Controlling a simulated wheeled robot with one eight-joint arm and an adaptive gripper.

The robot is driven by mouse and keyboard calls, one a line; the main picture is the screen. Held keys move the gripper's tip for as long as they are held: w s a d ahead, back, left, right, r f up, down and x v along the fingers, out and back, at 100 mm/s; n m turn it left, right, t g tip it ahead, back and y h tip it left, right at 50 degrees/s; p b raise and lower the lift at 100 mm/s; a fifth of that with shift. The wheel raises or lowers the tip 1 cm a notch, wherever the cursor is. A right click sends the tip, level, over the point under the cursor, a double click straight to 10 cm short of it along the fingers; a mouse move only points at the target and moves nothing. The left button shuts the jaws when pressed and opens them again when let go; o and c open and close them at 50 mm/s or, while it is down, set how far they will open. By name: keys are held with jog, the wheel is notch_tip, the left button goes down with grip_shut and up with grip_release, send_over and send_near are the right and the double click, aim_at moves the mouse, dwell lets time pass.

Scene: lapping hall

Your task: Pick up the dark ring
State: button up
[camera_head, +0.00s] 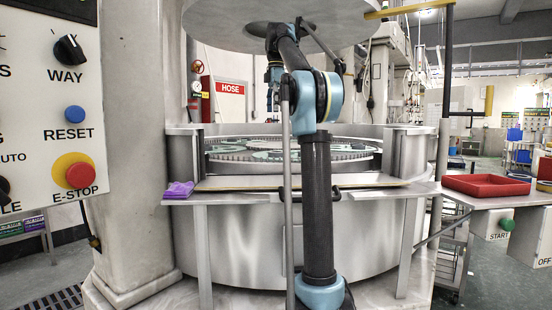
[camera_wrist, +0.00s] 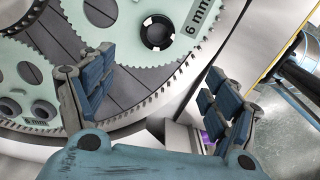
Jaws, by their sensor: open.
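The dark ring (camera_wrist: 157,33) is black with small pale notches around its edge. In the wrist view it lies in a round opening of a pale green toothed carrier (camera_wrist: 207,15) marked "6 mm", at the top middle. My gripper (camera_wrist: 160,75) is open and empty, its blue-padded fingers wide apart. The ring shows beyond the gap between the fingertips, apart from them.
Another green carrier (camera_wrist: 28,85) with several round openings lies at the left, on the grooved plate inside a toothed rim. A red tray (camera_head: 486,185) stands at the right. A round disc (camera_head: 270,22) hangs above.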

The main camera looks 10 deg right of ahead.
send_near(277, 155)
jog(key=w+f, duration=0.2)
jog(key=w, duration=0.1)
jog(key=shift+d+f, duration=0.2)
jog(key=shift+f, duration=0.15)
jog(key=shift+w+f, duration=0.15)
jog(key=shift+f, duration=1.2)
jog(key=shift+w+f, duration=0.15)
jog(key=shift+f, duration=1.2)
jog(key=shift+c, duration=0.5)
jog(key=c, duration=1.1)
